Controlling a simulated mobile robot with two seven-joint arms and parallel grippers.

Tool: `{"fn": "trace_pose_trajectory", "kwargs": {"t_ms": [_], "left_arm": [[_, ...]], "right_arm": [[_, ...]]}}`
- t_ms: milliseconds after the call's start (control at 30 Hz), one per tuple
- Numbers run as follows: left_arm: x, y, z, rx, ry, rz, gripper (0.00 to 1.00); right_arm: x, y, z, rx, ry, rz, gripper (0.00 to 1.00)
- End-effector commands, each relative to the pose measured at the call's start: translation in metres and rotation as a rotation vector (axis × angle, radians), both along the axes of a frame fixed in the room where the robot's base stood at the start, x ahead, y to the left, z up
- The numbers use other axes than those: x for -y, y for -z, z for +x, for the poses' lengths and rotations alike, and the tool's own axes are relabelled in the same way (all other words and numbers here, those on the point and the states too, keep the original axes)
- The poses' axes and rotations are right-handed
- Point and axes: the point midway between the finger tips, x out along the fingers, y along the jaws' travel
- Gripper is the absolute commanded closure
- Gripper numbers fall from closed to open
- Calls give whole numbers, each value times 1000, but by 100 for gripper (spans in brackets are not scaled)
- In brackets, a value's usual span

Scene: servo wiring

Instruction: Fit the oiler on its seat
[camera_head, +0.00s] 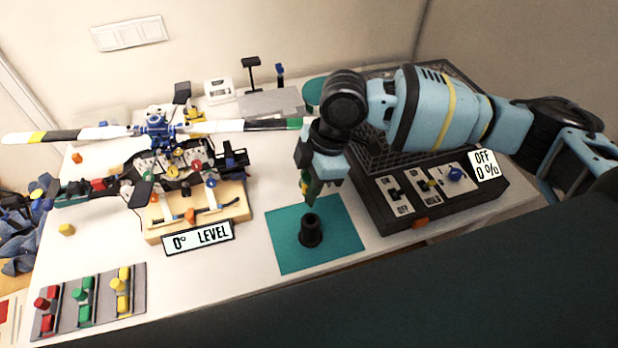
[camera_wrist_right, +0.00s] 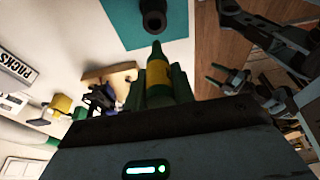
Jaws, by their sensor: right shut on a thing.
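The oiler (camera_wrist_right: 157,75) is a green bottle with a yellow band and a narrow tip. My right gripper (camera_head: 307,185) is shut on it and holds it above the teal mat (camera_head: 345,245); the fingers also show in the right wrist view (camera_wrist_right: 160,85). In the head view the oiler (camera_head: 307,187) is partly hidden by the fingers. A black round holder with a hole in its top, which looks like the seat (camera_head: 311,232), stands upright on the mat, just below and apart from the oiler. My left gripper (camera_wrist_right: 214,78) seems to show small and dark in the right wrist view only.
A black control box (camera_head: 400,215) with switches stands right of the mat. A helicopter rotor rig (camera_head: 157,124) on a wooden base is to the left, with a "0° LEVEL" sign (camera_head: 198,238). A rack of coloured plugs (camera_head: 85,302) lies front left. White table shows between the rig and mat.

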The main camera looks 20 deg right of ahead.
Motion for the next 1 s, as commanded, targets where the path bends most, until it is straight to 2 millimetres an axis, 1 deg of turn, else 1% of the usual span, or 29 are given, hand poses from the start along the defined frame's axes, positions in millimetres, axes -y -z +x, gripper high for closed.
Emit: {"fn": "trace_pose_trajectory", "kwargs": {"t_ms": [33,100,300,500,700,1000], "left_arm": [[0,3,-2,-8,0,0,35],[0,5,-4,-13,0,0,35],[1,9,-8,-24,0,-2,35],[2,11,-9,-30,-2,-6,35],[4,11,-10,-30,-5,-10,35],[4,11,-9,-30,-5,-11,35]], "right_arm": [[0,7,-1,-5,1,0,99],[0,13,-1,-5,1,0,99],[0,30,-1,-5,1,0,99],[0,43,0,-2,0,1,99],[0,48,0,-1,1,1,99],[0,48,0,0,0,0,99]]}}
